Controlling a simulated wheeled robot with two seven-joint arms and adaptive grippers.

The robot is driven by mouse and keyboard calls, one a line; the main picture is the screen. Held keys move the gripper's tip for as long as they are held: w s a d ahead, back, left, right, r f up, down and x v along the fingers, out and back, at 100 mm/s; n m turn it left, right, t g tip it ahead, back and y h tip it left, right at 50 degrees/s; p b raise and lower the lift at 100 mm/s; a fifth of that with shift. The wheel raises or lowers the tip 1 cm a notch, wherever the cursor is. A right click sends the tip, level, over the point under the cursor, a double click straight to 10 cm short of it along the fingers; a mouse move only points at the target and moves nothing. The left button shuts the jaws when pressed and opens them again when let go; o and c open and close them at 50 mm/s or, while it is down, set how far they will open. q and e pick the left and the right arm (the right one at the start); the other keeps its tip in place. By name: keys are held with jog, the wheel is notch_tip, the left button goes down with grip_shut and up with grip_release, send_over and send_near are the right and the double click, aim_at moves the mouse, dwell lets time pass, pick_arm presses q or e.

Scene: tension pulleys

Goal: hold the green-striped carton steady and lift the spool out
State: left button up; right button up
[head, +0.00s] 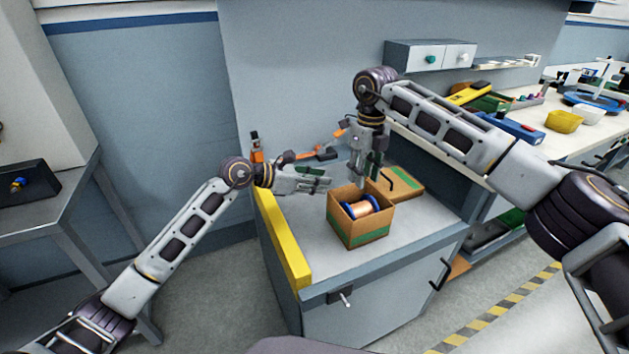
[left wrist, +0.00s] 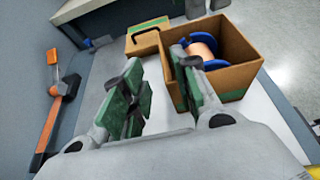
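The open brown carton (head: 362,232) with a green stripe stands on the grey bench top; it also shows in the left wrist view (left wrist: 240,78). The spool (head: 361,208), copper-coloured with blue flanges, lies inside it and also shows in the left wrist view (left wrist: 203,48). My left gripper (head: 325,178) is open and empty beside the carton's left side; in the left wrist view (left wrist: 165,95) one finger overlaps the carton's wall, and contact is unclear. My right gripper (head: 368,182) points down at the carton's far side, above the spool's level. Its fingers look apart, with nothing visible between them.
A flat brown box (head: 408,186) with a black handle lies behind the carton. An orange-handled tool (head: 322,153) lies at the bench's back left. A yellow strip (head: 284,240) edges the bench's left side. The bench front right of the carton is clear.

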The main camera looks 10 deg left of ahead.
pick_arm(q)
jog(key=shift+x, duration=6.45)
grip_shut()
